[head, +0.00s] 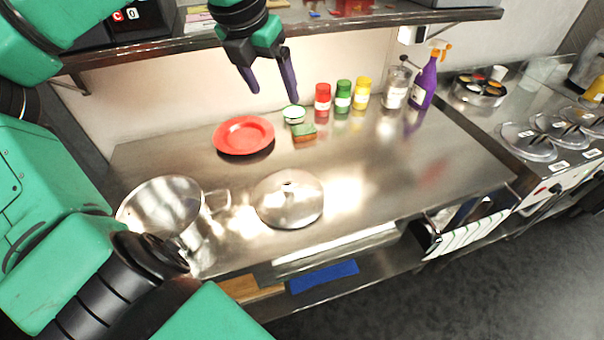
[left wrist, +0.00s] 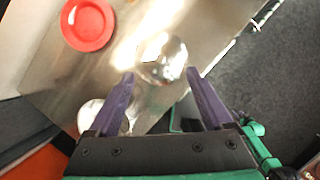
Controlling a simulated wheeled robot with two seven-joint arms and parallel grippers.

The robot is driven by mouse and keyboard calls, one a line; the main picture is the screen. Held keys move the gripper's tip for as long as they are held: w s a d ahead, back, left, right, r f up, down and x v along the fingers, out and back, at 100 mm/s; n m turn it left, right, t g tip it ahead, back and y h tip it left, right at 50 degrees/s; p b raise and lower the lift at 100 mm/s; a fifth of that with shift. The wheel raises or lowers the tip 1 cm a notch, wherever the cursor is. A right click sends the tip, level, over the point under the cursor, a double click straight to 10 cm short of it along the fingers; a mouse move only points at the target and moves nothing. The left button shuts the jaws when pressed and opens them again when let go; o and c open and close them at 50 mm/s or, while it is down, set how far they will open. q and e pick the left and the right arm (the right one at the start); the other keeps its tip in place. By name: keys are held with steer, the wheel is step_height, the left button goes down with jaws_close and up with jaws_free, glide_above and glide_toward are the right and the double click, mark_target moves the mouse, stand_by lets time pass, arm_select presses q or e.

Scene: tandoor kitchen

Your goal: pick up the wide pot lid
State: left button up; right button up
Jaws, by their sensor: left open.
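The wide pot lid (head: 289,199), a shiny domed steel disc with a small knob, lies on the steel counter right of the steel pot (head: 160,207). My left gripper (head: 275,97) is open and empty, high over the back of the counter with its fingers pointing down. It is apart from the lid. In the left wrist view the lid (left wrist: 161,58) shows beyond and between the two purple fingertips, and the pot (left wrist: 90,115) is partly hidden behind one finger. My right gripper is not in view.
A red plate (head: 243,135) lies behind the lid, with a sponge (head: 303,132) and a small bowl (head: 294,114) beside it. Spice jars (head: 343,97) and a purple spray bottle (head: 425,85) stand at the back. A shelf (head: 330,27) overhangs the counter. The counter's right part is clear.

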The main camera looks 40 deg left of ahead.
arm_select(q)
step_height(320, 180, down, 6)
steer(key=s+b, duration=0.2)
steer(key=b, duration=1.4)
glide_toward(288, 185)
steer(key=p+x, duration=0.2)
steer(key=x, duration=0.7)
steer(key=shift+f, duration=0.15)
jaws_close()
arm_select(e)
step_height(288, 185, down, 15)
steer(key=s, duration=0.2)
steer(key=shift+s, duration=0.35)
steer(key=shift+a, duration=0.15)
